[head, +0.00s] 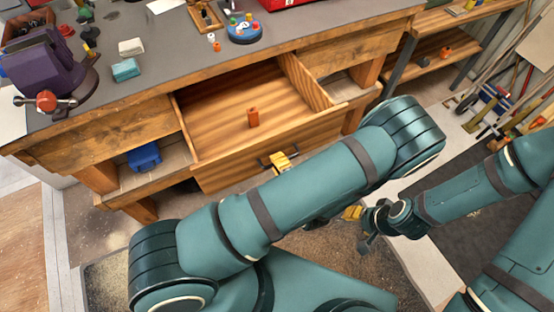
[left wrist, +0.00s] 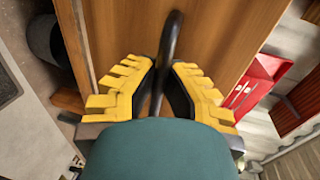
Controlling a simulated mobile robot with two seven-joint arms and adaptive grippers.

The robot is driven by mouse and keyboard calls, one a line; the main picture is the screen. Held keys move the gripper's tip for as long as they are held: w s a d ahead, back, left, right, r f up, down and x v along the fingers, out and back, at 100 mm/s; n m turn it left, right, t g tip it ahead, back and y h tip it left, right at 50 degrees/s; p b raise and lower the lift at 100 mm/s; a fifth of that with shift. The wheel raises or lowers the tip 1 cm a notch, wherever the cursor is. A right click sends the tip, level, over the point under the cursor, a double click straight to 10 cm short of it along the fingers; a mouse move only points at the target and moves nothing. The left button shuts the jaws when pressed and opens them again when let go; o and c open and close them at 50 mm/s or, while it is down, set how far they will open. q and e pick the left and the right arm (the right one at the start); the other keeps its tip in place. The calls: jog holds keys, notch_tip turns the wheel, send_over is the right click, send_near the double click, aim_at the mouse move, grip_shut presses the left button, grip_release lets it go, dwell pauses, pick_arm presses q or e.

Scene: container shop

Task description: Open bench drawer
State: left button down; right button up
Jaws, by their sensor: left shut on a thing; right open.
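The wooden bench drawer (head: 215,113) is pulled out from under the bench top, and its inside shows in the head view. Its front panel (head: 225,170) faces me. A dark bar handle (head: 263,164) is on the front. My left gripper (head: 281,160) is shut on this handle, partly hidden by my arm. In the left wrist view, the yellow ridged fingers (left wrist: 158,75) close around the dark handle (left wrist: 172,35) against the wooden front. My right gripper (head: 360,224) is open and empty, low and right of the drawer, partly hidden.
An orange-brown cylinder (head: 253,118) stands inside the drawer. A purple vise (head: 45,75) and small items sit on the grey bench top (head: 180,45). A blue object (head: 144,156) lies on the shelf left of the drawer. Tools lean at the right wall.

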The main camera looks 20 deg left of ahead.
pick_arm(q)
jog(key=c, duration=1)
grip_release()
jog(key=shift+d, duration=0.1)
jog(key=v, duration=0.7)
jog(key=shift+s+d+r, duration=0.1)
jog(key=shift+s, duration=0.05)
